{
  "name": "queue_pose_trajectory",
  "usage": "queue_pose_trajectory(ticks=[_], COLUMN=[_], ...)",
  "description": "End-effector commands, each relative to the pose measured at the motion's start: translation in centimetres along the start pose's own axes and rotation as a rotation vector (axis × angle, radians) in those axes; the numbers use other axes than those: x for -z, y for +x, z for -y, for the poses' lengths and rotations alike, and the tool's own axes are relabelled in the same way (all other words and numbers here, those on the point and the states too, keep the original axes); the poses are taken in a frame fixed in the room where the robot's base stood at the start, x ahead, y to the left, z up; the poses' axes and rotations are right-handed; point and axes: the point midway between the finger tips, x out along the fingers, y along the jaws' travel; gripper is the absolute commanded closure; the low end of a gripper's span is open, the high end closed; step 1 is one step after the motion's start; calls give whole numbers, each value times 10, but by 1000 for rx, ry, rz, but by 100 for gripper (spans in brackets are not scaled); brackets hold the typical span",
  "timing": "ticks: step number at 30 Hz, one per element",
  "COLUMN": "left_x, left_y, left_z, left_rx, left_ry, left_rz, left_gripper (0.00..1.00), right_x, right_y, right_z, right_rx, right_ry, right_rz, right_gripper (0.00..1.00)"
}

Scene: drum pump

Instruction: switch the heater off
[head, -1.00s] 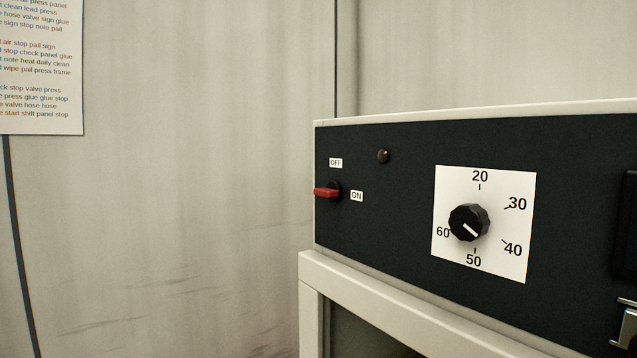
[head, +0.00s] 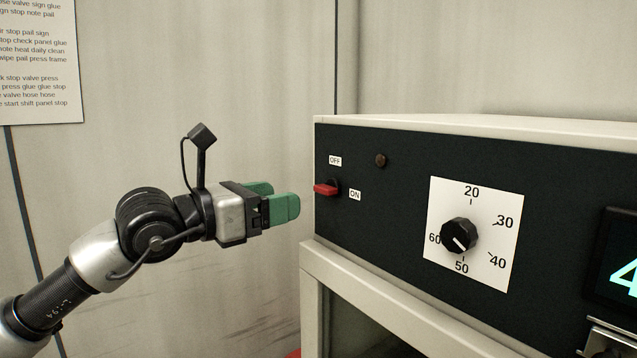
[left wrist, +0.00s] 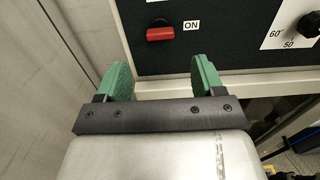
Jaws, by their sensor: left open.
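The heater's dark front panel (head: 400,230) carries a red switch handle (head: 325,188) near its left end. The handle sticks out sideways to the left, with the OFF label (head: 335,160) above it and the ON label (head: 355,195) to its right. My left gripper (head: 283,201), with green fingers, is just left of the handle and apart from it. In the left wrist view the red handle (left wrist: 160,33) lies beyond and between the open, empty fingers (left wrist: 160,80). My right gripper is not in view.
A black dial (head: 459,235) on a white scale, a small dark lamp (head: 380,160) and a lit display (head: 626,275) are on the same panel. The heater rests on a pale frame (head: 312,290). A paper sheet (head: 40,70) hangs on the wall at left.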

Motion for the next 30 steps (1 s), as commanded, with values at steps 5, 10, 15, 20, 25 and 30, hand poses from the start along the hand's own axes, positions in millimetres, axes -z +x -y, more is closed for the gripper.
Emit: queue_pose_trajectory(ticks=[5,10,15,20,25,30], left_x=[-6,-5,-3,-1,-1,-1], left_y=[37,65,80,84,84,84], left_z=[0,0,0,0,0,0], left_rx=[2,1,0,0,0,0], left_ry=[-4,-4,-4,-3,-3,-4], left_rz=[1,1,2,3,3,3], left_gripper=[32,32,32,32,32,56], right_x=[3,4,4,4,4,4], right_y=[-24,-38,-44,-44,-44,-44], right_z=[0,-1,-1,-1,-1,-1], right_rx=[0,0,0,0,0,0], right_ry=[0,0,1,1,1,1], right_rz=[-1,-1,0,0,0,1], right_gripper=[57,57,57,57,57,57])
